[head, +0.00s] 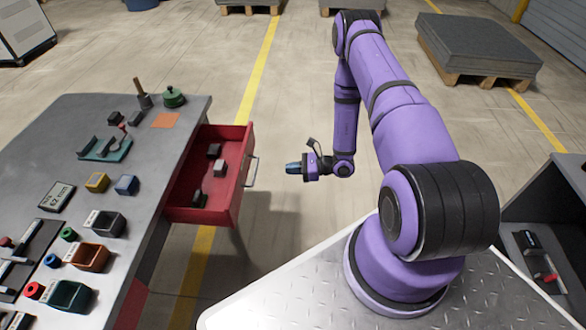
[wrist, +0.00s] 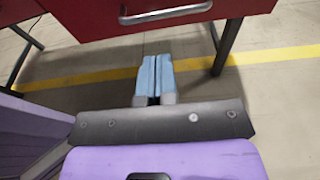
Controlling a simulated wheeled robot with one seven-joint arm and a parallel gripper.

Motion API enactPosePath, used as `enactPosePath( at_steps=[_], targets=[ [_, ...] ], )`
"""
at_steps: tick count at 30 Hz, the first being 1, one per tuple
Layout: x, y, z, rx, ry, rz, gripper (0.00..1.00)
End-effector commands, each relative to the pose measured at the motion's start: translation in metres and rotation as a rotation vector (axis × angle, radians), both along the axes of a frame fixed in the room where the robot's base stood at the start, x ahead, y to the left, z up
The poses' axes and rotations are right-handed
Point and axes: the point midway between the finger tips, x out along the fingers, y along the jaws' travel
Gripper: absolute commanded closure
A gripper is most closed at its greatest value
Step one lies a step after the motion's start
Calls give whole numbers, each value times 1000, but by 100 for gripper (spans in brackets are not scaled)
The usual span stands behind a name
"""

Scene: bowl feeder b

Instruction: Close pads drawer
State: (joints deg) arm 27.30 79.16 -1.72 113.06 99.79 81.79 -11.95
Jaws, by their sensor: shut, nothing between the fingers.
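The red pads drawer (head: 233,187) stands pulled out from the right side of the grey workbench, with several dark and grey pads inside. Its metal handle (head: 251,171) is on the front face, toward my arm. The drawer front also shows at the top of the wrist view (wrist: 90,18), with the handle (wrist: 165,13) above my fingers. My gripper (head: 290,168) is to the right of the drawer front, apart from it, pointing toward it. In the wrist view its blue fingertips (wrist: 155,78) are together with nothing between them.
The grey workbench (head: 186,110) holds small bins, a green-lidded pot (head: 174,97) and several loose parts. A dark cabinet (head: 550,215) stands at the right. The floor between drawer and arm is clear.

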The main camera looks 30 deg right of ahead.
Motion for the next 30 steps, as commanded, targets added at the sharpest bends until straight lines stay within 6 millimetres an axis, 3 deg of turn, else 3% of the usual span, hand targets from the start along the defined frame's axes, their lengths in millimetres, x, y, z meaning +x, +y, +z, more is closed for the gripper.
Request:
enactPosePath(
  at_steps=[9,15,30],
  targets=[
    [34,49,-12,0,0,4,100],
    [50,71,-18,-2,-1,2,100],
    [59,83,-21,-1,-1,0,100]
  ],
)
